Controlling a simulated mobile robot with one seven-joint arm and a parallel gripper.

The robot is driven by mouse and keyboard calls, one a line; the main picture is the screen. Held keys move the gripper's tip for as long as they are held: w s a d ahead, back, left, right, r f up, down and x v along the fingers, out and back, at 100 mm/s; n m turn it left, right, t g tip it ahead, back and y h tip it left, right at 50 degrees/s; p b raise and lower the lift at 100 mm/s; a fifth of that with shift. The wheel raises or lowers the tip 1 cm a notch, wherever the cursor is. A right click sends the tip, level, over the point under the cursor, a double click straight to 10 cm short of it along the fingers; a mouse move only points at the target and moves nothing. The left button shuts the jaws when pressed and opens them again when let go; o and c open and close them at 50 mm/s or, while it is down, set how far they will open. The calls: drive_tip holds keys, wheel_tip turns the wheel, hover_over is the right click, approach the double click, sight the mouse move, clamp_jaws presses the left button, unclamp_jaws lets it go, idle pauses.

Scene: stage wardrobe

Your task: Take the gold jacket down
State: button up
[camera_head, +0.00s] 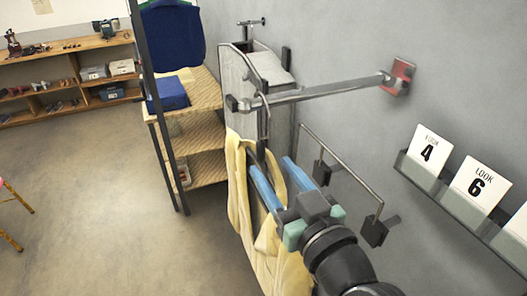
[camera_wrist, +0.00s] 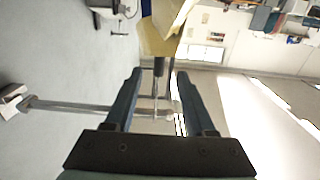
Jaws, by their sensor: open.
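The gold jacket (camera_head: 239,185) is pale yellow and hangs below the outer end of a metal rail (camera_head: 320,92) that juts from the wall. In the wrist view the jacket (camera_wrist: 158,40) is at the top centre. My gripper (camera_head: 270,165) is open, with its two blue fingers at the jacket's upper part, just under the hanger. In the wrist view, the dark hanger neck (camera_wrist: 160,67) shows between the open fingers (camera_wrist: 158,74). I cannot tell whether a finger touches it. My gripper and forearm hide part of the jacket.
A red bracket (camera_head: 398,76) fixes the rail to the wall. A metal bar frame (camera_head: 340,165) and a holder with number cards (camera_head: 428,150) are on the wall at right.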

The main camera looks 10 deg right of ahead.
sight(263, 153)
drive_tip(key=shift+w+a+b, duration=0.2)
drive_tip(key=shift+w, duration=1.1)
drive_tip(key=shift+w+a+b, duration=0.15)
drive_tip(key=shift+w+a, duration=0.05)
drive_tip(key=shift+w, duration=1.05)
clamp_jaws()
drive_tip(key=shift+r, duration=0.1)
drive_tip(key=shift+r+p, duration=1)
drive_tip(key=shift+r, duration=0.55)
drive_tip(key=shift+s+d+b, duration=0.25)
drive_tip(key=shift+s+d, duration=0.05)
drive_tip(key=shift+s, duration=1.2)
drive_tip(key=shift+s+d+b, duration=0.25)
drive_tip(key=shift+s, duration=1.2)
drive_tip(key=shift+s+d+b, duration=0.25)
drive_tip(key=shift+s+d, duration=0.05)
drive_tip(key=shift+s, duration=1.2)
drive_tip(key=shift+s, duration=0.1)
